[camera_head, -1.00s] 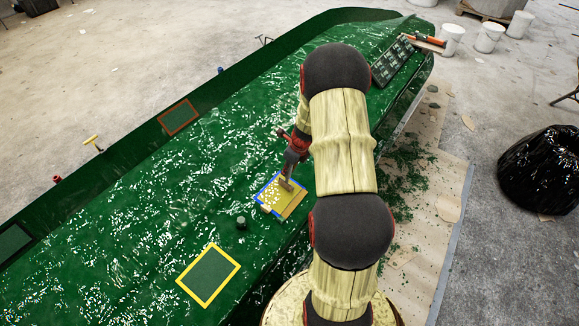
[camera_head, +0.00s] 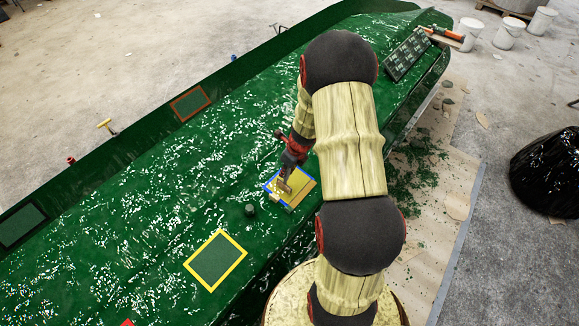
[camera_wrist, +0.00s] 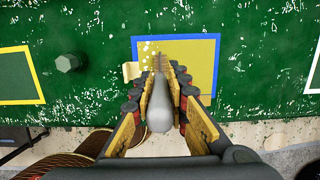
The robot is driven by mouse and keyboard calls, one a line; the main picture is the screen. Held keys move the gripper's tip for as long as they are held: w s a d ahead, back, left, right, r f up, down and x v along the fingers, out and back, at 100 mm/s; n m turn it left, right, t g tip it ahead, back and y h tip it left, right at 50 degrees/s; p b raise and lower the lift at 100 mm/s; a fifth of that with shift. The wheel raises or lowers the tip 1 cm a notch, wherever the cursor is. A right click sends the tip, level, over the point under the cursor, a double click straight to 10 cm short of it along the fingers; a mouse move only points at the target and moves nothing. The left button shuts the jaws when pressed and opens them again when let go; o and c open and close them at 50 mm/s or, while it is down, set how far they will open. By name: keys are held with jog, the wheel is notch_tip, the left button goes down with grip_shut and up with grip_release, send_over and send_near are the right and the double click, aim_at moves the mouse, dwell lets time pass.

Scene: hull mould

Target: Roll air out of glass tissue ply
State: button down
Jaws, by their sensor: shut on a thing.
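The glass tissue ply (camera_head: 302,188) is a yellow square inside a blue frame on the green mould, and it shows larger in the wrist view (camera_wrist: 201,66). White speckles (camera_wrist: 151,47) mark its upper left part. My gripper (camera_head: 287,170) is over the ply's left side. In the wrist view my gripper (camera_wrist: 160,88) is shut on a roller with a grey handle (camera_wrist: 159,114). The roller's ribbed head lies over the left half of the ply; contact is hard to tell. A small cream piece (camera_wrist: 131,71) sits at the frame's left edge.
A dark green knob (camera_head: 250,210) stands left of the ply. A yellow-framed patch (camera_head: 216,260) lies nearer, an orange-framed one (camera_head: 190,103) at the far side. A panel of small blocks (camera_head: 407,54) sits at the mould's far right.

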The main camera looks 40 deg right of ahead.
jog(key=w+a+p, duration=0.3)
jog(key=a, duration=0.2)
jog(key=shift+w+r, duration=0.15)
jog(key=shift+r, duration=0.15)
dwell(0.6)
dwell(0.5)
jog(key=w+d+p, duration=0.2)
jog(key=d+p, duration=0.5)
jog(key=d, duration=0.9)
dwell(1.0)
notch_tip(320, 180, up, 7)
jog(key=p, duration=0.5)
jog(key=shift+s, duration=0.4)
jog(key=shift+s+d+f, duration=0.1)
dwell(0.3)
